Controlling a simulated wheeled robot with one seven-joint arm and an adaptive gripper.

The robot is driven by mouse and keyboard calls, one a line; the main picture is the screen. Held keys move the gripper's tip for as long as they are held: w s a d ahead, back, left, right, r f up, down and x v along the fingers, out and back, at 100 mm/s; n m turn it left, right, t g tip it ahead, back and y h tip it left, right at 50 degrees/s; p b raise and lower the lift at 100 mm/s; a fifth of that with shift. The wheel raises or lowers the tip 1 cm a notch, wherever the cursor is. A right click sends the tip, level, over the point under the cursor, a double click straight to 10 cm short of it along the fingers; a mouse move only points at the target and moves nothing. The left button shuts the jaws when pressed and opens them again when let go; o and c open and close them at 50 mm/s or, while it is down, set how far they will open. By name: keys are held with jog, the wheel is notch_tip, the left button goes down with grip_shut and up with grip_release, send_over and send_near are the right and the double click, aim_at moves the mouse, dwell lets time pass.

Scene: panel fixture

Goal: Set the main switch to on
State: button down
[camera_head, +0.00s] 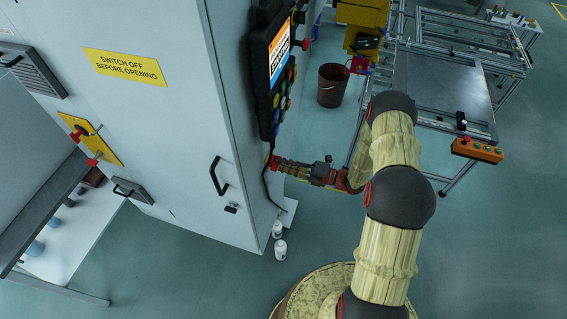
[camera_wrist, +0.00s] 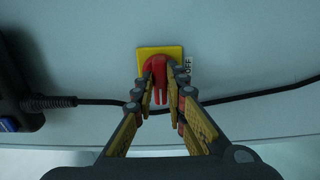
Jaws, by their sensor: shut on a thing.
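The main switch is a red handle (camera_wrist: 158,72) on a yellow plate (camera_wrist: 146,51) on the grey cabinet's side, in the wrist view. A label reading "OFF" (camera_wrist: 187,65) sits at the plate's right edge. My gripper (camera_wrist: 161,100) has its fingers on both sides of the red handle and is shut on it. The handle's lower end shows between the fingertips. Any other position label is hidden or out of view. In the head view my gripper (camera_head: 277,162) reaches the cabinet side below the control panel, and a bit of red shows at its tips.
A black cable (camera_wrist: 85,100) runs along the cabinet behind my fingers. A control panel (camera_head: 270,70) hangs above my gripper. White bottles (camera_head: 280,249) stand on the floor by the cabinet. A bucket (camera_head: 332,85) and a metal-frame table (camera_head: 440,85) stand behind.

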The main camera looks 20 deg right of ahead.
dwell(0.4)
jog(key=c, duration=1.8)
grip_release()
jog(key=v, duration=1.2)
jog(key=shift+w, duration=0.1)
